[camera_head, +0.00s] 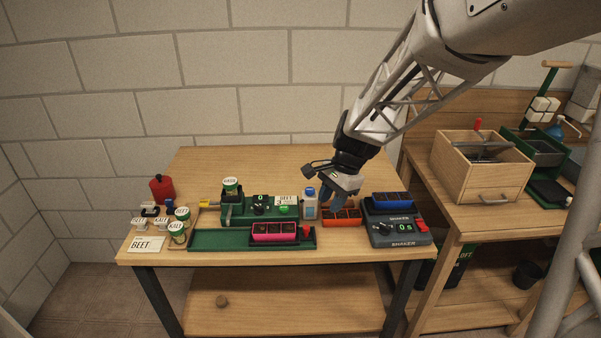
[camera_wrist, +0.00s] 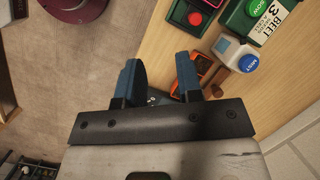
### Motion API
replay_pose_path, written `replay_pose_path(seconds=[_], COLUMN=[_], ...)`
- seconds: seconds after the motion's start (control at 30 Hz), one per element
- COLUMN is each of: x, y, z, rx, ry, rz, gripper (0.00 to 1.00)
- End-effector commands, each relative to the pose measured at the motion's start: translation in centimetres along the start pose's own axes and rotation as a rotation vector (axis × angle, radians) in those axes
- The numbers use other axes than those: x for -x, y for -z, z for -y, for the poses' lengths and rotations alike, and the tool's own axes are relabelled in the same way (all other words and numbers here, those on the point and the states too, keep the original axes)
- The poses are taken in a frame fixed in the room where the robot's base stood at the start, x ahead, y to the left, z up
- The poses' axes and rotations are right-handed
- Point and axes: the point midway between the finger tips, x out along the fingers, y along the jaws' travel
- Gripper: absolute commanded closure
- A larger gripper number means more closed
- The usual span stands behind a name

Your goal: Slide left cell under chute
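A pink tray (camera_head: 273,239) with several dark-filled cells sits in the long green track (camera_head: 215,241), near its right end. The green seeding machine (camera_head: 237,212) stands behind it, with a dial reading 0, a BEET label (camera_head: 287,200) and a green button (camera_head: 284,210). I cannot make out its chute clearly. My gripper (camera_head: 333,198) is to the right of the machine, by an orange tray (camera_head: 342,222). In the wrist view its blue fingers (camera_wrist: 160,82) are apart, and the orange tray (camera_wrist: 202,64) shows partly hidden beside the right finger.
A white bottle with a blue cap (camera_head: 310,207) stands close left of my gripper. The shaker (camera_head: 398,229) with a blue tray (camera_head: 392,199) is to the right. A red button (camera_head: 306,231) is at the track's right end. Labelled jars (camera_head: 178,234) crowd the left; the track's left half is clear.

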Motion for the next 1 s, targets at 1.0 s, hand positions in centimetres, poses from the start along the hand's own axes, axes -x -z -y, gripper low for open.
replay_pose_path(seconds=[1.0], x=[-5.9], y=[3.5], z=[5.9], rx=[-0.251], ry=[-0.024], rz=[0.094], gripper=[0.67])
